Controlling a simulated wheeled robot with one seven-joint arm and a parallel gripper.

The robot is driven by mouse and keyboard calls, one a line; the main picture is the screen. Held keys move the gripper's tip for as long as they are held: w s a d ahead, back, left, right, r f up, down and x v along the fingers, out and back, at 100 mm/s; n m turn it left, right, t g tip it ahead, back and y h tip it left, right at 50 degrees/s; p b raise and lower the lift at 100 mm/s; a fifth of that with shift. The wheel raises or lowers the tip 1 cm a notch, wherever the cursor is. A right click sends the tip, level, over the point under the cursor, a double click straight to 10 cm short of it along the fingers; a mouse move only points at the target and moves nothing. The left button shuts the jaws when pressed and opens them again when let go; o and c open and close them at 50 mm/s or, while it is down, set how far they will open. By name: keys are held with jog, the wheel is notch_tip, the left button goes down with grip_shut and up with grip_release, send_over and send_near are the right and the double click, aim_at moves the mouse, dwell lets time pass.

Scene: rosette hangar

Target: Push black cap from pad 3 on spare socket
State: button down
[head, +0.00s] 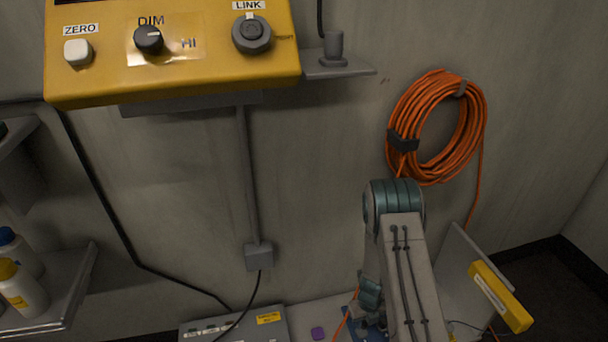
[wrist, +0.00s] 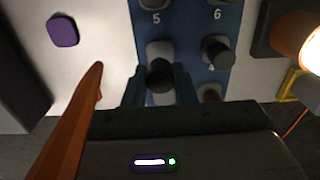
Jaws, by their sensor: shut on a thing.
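In the wrist view, a blue board (wrist: 186,12) carries numbered pads, with 5 and 6 readable. A black cap (wrist: 160,74) stands in the row below 5, between the two blue fingers of my gripper (wrist: 160,88), which is shut on it. The number of that pad is hidden. A second dark cap (wrist: 217,52) stands to its right, and another dark piece (wrist: 210,93) shows lower right, partly covered by my gripper. In the head view, my arm hides the gripper and most of the board. I cannot pick out the spare socket with certainty in either view.
A yellow panel (head: 190,80) and an orange cable coil (head: 437,128) are on the wall. A purple piece (wrist: 63,30) lies left of the board. An orange strand (wrist: 72,130) passes close to my gripper. A lit lamp-like thing (wrist: 300,38) is at right.

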jog(key=shift+r+p, duration=0.85)
jog(key=shift+r, duration=0.35)
jog(key=s+a+r+n, duration=0.2)
jog(key=a+n, duration=0.6)
jog(key=a, duration=0.3)
jog(key=s+a+r+n, duration=0.2)
jog(key=a+n, duration=0.6)
jog(key=a, duration=0.2)
jog(key=s+a+r+n, duration=0.4)
jog(key=s+a+n, duration=0.7)
jog(key=a+n, duration=0.4)
jog(key=shift+m, duration=0.5)
jog(key=shift+s+a+f, duration=0.1)
jog(key=shift+a+f, duration=0.1)
jog(key=shift+f, duration=1.1)
jog(key=shift+s+a+f, duration=0.1)
jog(key=shift+a+f, duration=0.1)
jog(key=shift+f, duration=1.1)
jog(key=shift+f+b, duration=0.45)
jog(key=shift+f, duration=0.1)
